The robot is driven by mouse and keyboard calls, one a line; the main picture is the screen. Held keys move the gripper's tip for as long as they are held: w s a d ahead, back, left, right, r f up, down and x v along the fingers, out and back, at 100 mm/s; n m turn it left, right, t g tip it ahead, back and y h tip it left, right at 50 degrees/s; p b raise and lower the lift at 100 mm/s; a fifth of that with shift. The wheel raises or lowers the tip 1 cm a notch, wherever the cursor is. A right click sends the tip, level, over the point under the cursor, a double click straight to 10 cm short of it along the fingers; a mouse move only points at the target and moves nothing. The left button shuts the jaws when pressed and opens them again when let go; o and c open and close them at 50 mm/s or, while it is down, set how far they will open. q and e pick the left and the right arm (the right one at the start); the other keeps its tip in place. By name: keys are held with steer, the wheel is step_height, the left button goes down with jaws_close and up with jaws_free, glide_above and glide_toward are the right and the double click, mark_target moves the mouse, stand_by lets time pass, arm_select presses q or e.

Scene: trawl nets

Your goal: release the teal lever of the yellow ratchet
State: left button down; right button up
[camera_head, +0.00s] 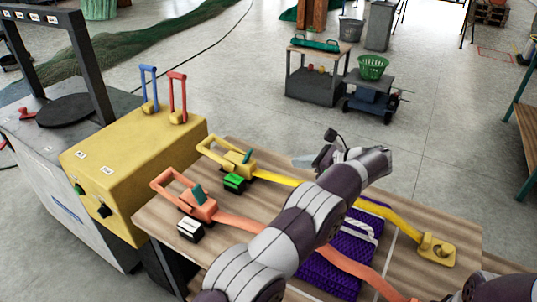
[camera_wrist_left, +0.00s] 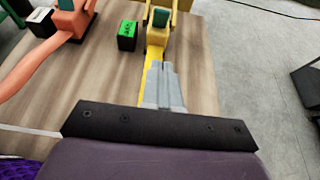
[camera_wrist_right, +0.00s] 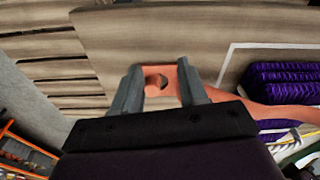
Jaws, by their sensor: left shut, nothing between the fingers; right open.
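The yellow ratchet (camera_head: 228,157) lies on the wooden table with its handle loop toward the far left edge. Its teal lever (camera_head: 248,156) stands up on it. Both also show at the top of the left wrist view, the ratchet (camera_wrist_left: 158,42) with the lever (camera_wrist_left: 160,17). My left gripper (camera_wrist_left: 165,68) is shut and empty, over the yellow strap (camera_head: 278,179) and pointing toward the ratchet; whether it touches the strap is unclear. My right gripper (camera_wrist_right: 162,80) is open, with the orange strap's holed end plate (camera_wrist_right: 160,84) showing between its fingertips; contact is unclear.
An orange ratchet (camera_head: 186,199) with its own teal lever lies nearer. A green block (camera_head: 234,183) and a white block (camera_head: 190,229) sit beside the ratchets. Purple netting (camera_head: 340,252) lies under my left arm. A yellow machine box (camera_head: 130,165) stands left of the table.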

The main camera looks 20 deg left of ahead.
arm_select(q)
steer(key=p, duration=0.1)
glide_toward(251, 150)
steer(key=f, duration=0.2)
steer(key=a+f, duration=0.1)
steer(key=f, duration=0.2)
steer(key=shift+a, duration=0.15)
arm_select(e)
steer(key=shift+r, duration=0.55)
arm_select(q)
steer(key=a, duration=0.2)
steer(key=a+r, duration=0.1)
steer(key=a, duration=0.1)
steer(key=shift+w+p, duration=0.35)
steer(key=shift+p, duration=0.05)
arm_select(e)
steer(key=shift+r, duration=0.35)
